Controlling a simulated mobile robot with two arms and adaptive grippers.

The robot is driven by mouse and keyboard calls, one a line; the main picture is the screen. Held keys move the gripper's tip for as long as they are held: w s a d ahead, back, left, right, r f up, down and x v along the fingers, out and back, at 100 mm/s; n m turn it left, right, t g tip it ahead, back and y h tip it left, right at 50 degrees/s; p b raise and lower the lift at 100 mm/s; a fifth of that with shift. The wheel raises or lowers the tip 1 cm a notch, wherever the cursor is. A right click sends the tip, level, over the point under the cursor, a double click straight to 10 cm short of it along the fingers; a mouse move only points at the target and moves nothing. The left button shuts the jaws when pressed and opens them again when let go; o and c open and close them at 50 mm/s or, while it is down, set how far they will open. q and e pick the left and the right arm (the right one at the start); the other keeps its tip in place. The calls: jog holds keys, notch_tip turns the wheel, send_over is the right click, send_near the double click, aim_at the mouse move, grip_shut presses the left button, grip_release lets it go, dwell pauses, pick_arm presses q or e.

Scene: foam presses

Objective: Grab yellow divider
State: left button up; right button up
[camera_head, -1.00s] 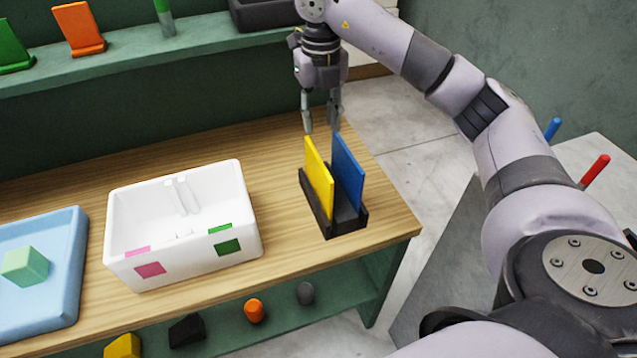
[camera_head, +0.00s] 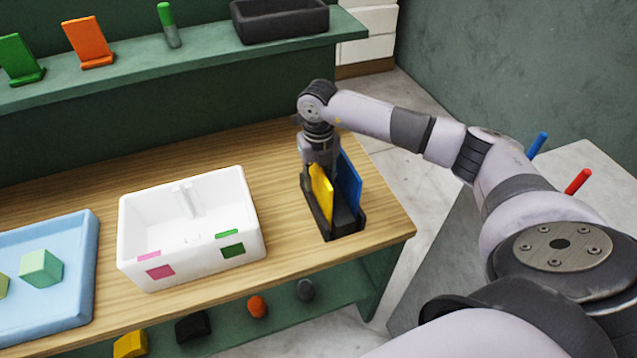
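The yellow divider (camera_head: 321,193) stands upright in a black slotted holder (camera_head: 343,228) near the right end of the wooden table. A blue divider (camera_head: 349,183) stands just to its right in the same holder. My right gripper (camera_head: 319,170) has come down from above at the far end of the dividers. Its fingers are around or beside the yellow divider's upper far part; they are mostly hidden, so I cannot tell whether they touch it or are closed. My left gripper is not in view.
A white bin (camera_head: 190,262) with pink and green patches stands left of the holder. A light blue tray (camera_head: 75,300) with green blocks lies at the far left. A shelf (camera_head: 200,60) behind holds phone-stand-like items and a black box (camera_head: 279,20).

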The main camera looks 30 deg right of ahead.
jog(key=shift+f, duration=0.55)
grip_shut()
